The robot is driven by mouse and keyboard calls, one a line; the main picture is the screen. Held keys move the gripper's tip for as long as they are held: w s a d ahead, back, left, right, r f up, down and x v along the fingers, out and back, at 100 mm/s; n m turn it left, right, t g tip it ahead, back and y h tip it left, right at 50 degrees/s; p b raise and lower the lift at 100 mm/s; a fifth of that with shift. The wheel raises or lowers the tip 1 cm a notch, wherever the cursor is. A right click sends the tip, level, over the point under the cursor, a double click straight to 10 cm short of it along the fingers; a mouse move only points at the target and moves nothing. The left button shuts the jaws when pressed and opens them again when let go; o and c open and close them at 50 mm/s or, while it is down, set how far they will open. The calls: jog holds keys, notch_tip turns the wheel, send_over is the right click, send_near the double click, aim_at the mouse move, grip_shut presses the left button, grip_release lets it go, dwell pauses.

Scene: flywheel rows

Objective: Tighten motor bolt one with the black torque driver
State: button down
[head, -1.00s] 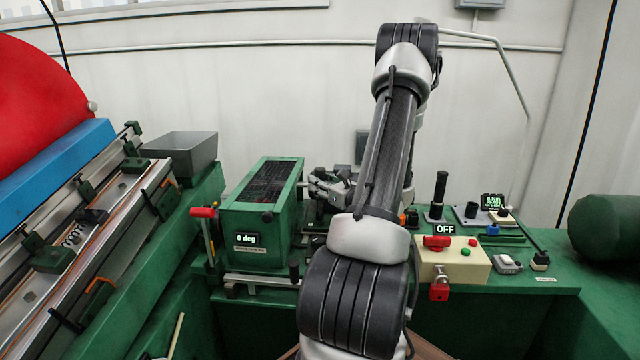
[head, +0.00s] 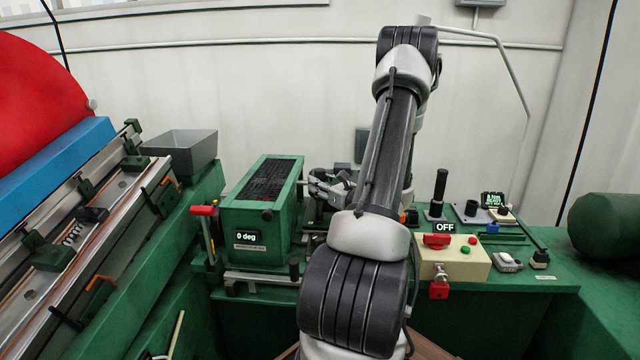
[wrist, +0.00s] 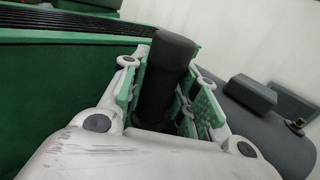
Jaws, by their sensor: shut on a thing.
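My gripper (wrist: 166,72) is shut on a black cylinder that looks like the handle of the black torque driver (wrist: 168,60). Its green-padded fingers lie on both sides of the handle, and the rounded top sticks out beyond them. The driver's tip is hidden. In the head view my gripper (head: 328,186) is beside the right side of the green vented box. A dark grey rounded body, perhaps the motor (wrist: 265,125), lies to the right of the fingers in the wrist view. I cannot make out motor bolt one in either view.
The green box (head: 262,215) reads "0 deg" and has a red-handled lever at its left. Right of my arm are a control box (head: 462,262) reading "OFF" with a red padlock, an upright black handle (head: 440,188) and small tools. A grey bin (head: 190,155) is at left.

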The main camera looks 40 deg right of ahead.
jog(key=shift+f, duration=0.65)
dwell(1.3)
jog(key=shift+r, duration=0.1)
dwell(3.8)
